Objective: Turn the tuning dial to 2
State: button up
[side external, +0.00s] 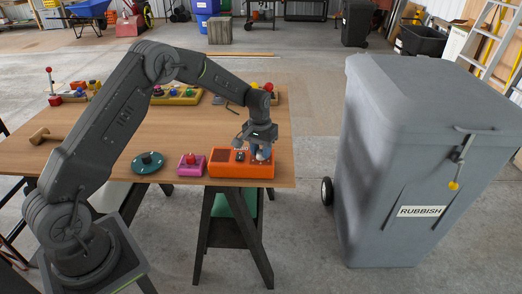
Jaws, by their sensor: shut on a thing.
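An orange box (228,170) sits at the front right of the wooden table, with a dark panel on its left and a small dark knob (240,156) near its middle. My gripper (261,151) points down over the right part of this box. It is shut on the tuning dial there, and the fingers hide most of it. A little blue and white shows at the fingertips, too small to tell apart. The dial's numbers and pointer cannot be read.
A pink box with a red button (191,164) and a green disc with a knob (148,162) stand left of the orange box. A wooden mallet (45,136) lies at the left. Several coloured control boxes line the table's back. A grey rubbish bin (400,160) stands right of the table.

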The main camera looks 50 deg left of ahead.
aim_at(259, 150)
jog(key=o, duration=0.9)
jog(key=shift+o, duration=0.2)
notch_tip(259, 150, up, 14)
jog(key=shift+a, duration=0.25)
jog(key=shift+s+f, duration=0.1)
